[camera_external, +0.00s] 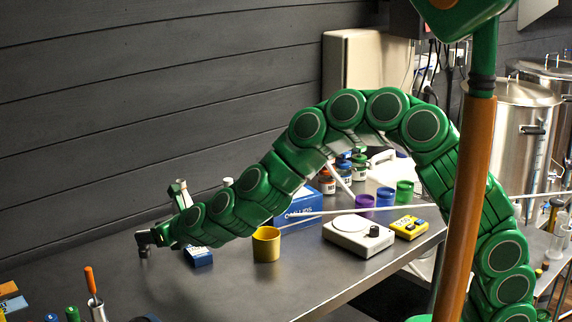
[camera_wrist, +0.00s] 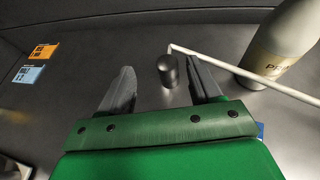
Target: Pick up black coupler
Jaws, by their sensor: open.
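The black coupler (camera_wrist: 167,70) is a short, dark cylinder on the grey worktop in the wrist view. My gripper (camera_wrist: 160,68) is open, with one dark finger on each side of the view. The coupler shows between the fingertips, nearer the right finger, and nothing is held. I cannot tell its exact height relative to the fingertips. In the external view my gripper (camera_external: 146,245) is low over the left part of the worktop, and the coupler cannot be clearly told apart from the dark fingers there.
A thin white rod (camera_wrist: 245,77) with a bent end passes close to the coupler and right finger. A pale labelled bottle (camera_wrist: 280,45) stands to the right. Orange (camera_wrist: 44,51) and blue (camera_wrist: 29,74) cards lie left. A yellow cup (camera_external: 266,246) and white scale (camera_external: 357,236) stand farther right.

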